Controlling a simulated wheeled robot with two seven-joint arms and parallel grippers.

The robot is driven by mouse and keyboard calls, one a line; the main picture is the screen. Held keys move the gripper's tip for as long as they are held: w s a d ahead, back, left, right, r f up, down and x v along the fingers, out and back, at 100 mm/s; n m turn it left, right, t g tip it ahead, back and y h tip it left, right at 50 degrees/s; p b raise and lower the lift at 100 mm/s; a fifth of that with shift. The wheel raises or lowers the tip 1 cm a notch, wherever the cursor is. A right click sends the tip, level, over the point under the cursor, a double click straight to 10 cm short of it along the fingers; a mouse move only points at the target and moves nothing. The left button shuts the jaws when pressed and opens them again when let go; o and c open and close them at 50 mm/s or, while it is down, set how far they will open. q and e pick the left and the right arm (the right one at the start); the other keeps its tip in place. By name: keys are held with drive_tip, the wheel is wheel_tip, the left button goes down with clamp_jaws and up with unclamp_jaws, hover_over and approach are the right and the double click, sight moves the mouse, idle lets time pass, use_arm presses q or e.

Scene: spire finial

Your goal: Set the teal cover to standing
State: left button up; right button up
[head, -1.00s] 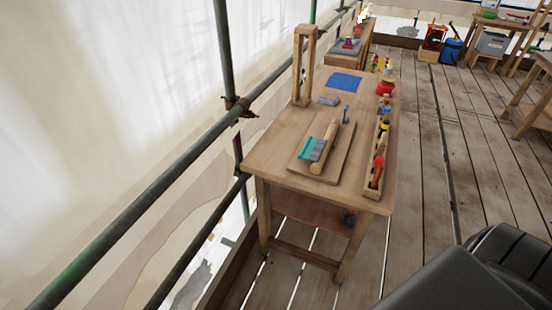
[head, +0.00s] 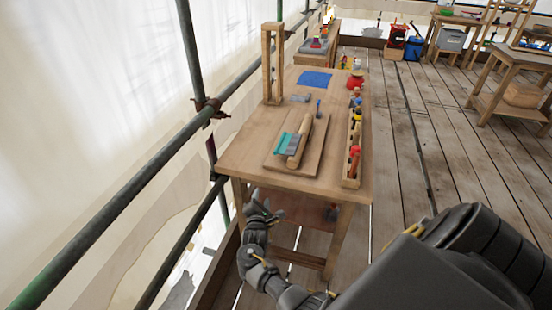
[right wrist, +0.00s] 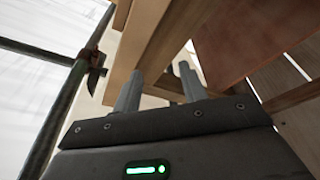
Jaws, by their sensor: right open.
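The teal cover (head: 281,144) lies flat on a wooden board (head: 312,152) on the workbench, with a grey part along its right side. A wooden cylinder (head: 300,146) lies beside it on the right. My right gripper (head: 263,210) is below the near edge of the bench, lower than the cover and apart from it. In the right wrist view its two grey fingers (right wrist: 160,88) stand apart with nothing between them, facing the underside of the bench. The cover does not show there. My left gripper is out of view.
A wooden tool rack (head: 352,160) with several tools runs along the bench's right edge. A wooden upright frame (head: 272,62) stands at the back left, and a blue mat (head: 314,78) lies behind. Scaffold pipes (head: 130,190) pass on the left.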

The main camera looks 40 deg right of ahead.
sight(276, 152)
drive_tip(key=d+r+n+g+h, duration=0.15)
drive_tip(key=d+r+h, duration=0.25)
drive_tip(key=r, duration=0.7)
drive_tip(key=x, duration=0.5)
drive_tip(key=b+x, duration=0.1)
drive_tip(key=x, duration=0.5)
drive_tip(key=shift+w+a+f, duration=0.2)
drive_tip(key=shift+w+a, duration=0.05)
drive_tip(key=shift+w, duration=0.05)
drive_tip(key=shift+c, duration=0.4)
clamp_jaws()
